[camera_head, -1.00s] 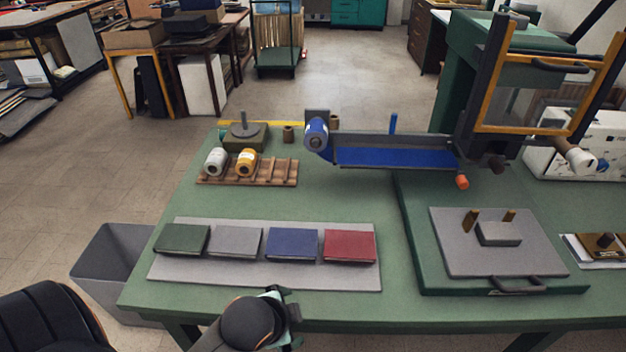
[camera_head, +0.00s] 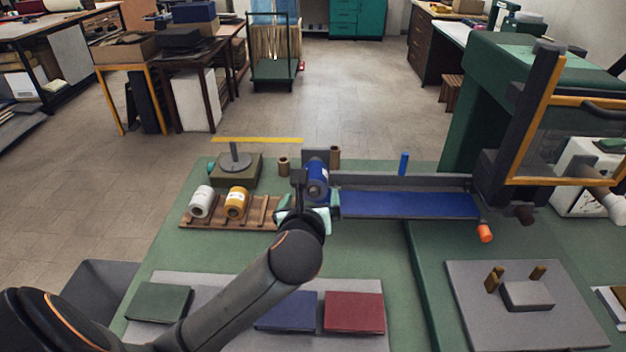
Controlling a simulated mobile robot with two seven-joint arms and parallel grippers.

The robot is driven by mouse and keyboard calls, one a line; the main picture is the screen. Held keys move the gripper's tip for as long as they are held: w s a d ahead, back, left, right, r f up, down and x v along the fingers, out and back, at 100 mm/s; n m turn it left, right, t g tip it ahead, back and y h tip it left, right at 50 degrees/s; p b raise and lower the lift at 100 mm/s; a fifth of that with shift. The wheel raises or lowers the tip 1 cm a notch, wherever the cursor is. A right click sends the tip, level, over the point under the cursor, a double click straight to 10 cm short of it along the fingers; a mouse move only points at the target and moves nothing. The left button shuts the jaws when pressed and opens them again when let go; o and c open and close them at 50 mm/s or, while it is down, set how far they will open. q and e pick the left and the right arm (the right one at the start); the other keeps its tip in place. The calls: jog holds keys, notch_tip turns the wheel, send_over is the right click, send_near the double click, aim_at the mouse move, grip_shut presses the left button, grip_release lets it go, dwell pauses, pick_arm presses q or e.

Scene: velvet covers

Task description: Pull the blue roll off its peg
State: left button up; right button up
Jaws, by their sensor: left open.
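The blue roll (camera_head: 317,175) sits on its peg at the left end of the long tray with a blue strip (camera_head: 405,204). The peg itself is hidden behind the roll. My right gripper is not in view.
A wooden rack (camera_head: 255,212) with a white roll (camera_head: 201,202) and a yellow roll (camera_head: 237,203) stands just left of my gripper. A green block with a post (camera_head: 237,169) is behind it. Covers (camera_head: 354,312) lie on the grey mat under my arm. A green press (camera_head: 500,100) stands at right.

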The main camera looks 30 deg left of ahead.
aim_at(315, 179)
pick_arm(q)
jog(key=shift+w+a, duration=0.15)
jog(key=shift+w, duration=0.1)
jog(key=shift+w+a+f, duration=0.1)
jog(key=shift+w+a, duration=0.05)
jog(key=shift+w, duration=0.1)
jog(key=shift+w+a+f, duration=0.15)
jog(key=shift+w+f, duration=0.05)
jog(key=shift+w, duration=0.1)
jog(key=x, duration=0.9)
jog(key=shift+w+a+f+b, duration=0.1)
jog(key=shift+w+b, duration=0.15)
jog(key=shift+b, duration=0.1)
jog(key=shift+w+a+f, duration=0.25)
jog(key=shift+w, duration=0.25)
jog(key=shift+c, duration=0.2)
jog(key=c, duration=1.4)
jog(key=shift+s+d+r+p, duration=0.15)
jog(key=shift+s+r+p, duration=0.1)
jog(key=shift+p, duration=0.65)
